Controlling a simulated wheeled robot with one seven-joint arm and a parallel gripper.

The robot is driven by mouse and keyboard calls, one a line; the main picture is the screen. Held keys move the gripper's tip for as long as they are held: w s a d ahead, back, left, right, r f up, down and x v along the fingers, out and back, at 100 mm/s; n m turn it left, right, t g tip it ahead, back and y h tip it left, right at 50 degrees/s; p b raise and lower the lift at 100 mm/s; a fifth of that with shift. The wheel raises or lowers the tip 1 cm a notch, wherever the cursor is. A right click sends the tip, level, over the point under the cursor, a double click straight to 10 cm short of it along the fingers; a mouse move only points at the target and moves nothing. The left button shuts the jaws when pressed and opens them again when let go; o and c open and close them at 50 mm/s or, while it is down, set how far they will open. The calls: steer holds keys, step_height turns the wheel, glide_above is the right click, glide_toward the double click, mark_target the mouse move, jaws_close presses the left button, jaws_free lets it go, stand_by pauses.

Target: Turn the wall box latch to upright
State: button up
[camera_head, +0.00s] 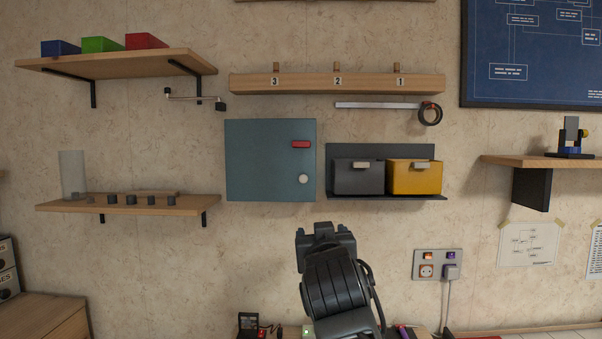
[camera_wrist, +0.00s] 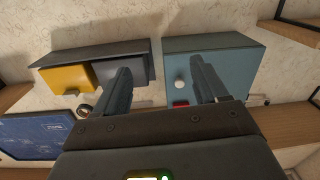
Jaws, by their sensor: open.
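The blue-grey wall box (camera_head: 262,175) hangs on the wall with its door shut. Its red latch (camera_head: 301,144) lies horizontal near the upper right of the door. A round white knob (camera_head: 304,179) sits below it. My gripper (camera_head: 322,230) is below and slightly right of the box, apart from it. In the wrist view, which is upside down, my open gripper (camera_wrist: 160,72) has nothing between its fingers. There the box (camera_wrist: 235,75) is behind the right finger, the knob (camera_wrist: 180,85) shows between the fingers, and the red latch (camera_wrist: 181,103) is partly hidden by the gripper body.
A dark shelf (camera_head: 390,197) with a grey bin (camera_head: 357,178) and a yellow bin (camera_head: 414,178) is close right of the box. A numbered wooden rail (camera_head: 337,84) runs above. A shelf with dark knobs (camera_head: 180,206) is at left. A socket panel (camera_head: 438,264) is lower right.

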steer(key=m, duration=0.1)
glide_toward(301, 143)
steer(key=shift+h, duration=0.3)
steer(key=w+p, duration=0.2)
steer(key=w, duration=0.4)
steer(key=shift+w+p, duration=0.25)
steer(key=shift+p, duration=0.1)
steer(key=shift+w+d+f, duration=0.1)
steer(key=shift+w, duration=0.8)
steer(key=shift+c, duration=0.3)
steer(key=c, duration=1)
steer(key=shift+m, duration=0.3)
